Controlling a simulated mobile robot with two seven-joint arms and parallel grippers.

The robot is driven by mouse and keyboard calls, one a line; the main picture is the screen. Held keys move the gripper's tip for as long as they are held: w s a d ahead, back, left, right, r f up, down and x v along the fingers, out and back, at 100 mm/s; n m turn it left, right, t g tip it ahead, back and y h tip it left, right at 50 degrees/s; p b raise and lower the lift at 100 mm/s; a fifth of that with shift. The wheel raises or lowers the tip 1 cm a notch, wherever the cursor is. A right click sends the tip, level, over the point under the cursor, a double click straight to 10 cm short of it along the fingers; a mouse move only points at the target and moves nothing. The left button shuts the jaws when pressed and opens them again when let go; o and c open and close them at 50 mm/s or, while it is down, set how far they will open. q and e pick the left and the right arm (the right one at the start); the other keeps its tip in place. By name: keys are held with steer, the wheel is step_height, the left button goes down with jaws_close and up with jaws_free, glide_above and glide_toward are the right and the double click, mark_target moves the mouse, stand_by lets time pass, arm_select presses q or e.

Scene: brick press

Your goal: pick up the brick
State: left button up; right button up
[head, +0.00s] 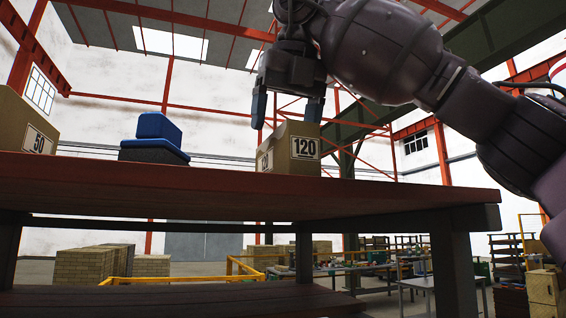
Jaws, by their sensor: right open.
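A tan block marked 120 (292,148) stands upright on the brown table (180,190), near its right part. It is one candidate for the brick; a blue block (158,128) on a dark base (153,152) stands to its left. I cannot tell for sure which is meant. My right gripper (287,108) is open, fingers pointing down, right above the 120 block. One fingertip is left of the block and the other is at its top right edge. Nothing is held. I cannot tell whether the fingers touch the block. My left gripper is not in view.
Another tan block marked 50 (27,128) stands at the table's left end, cut off by the picture edge. The table top is clear between the blue block and the 120 block. Brick stacks (80,262) and a yellow rail (240,268) stand far behind.

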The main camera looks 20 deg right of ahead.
mark_target(282, 153)
steer(key=shift+w+x, duration=0.2)
steer(key=shift+x, duration=2.05)
steer(key=shift+w+d+f, duration=0.1)
steer(key=shift+f, duration=0.2)
steer(key=c, duration=1)
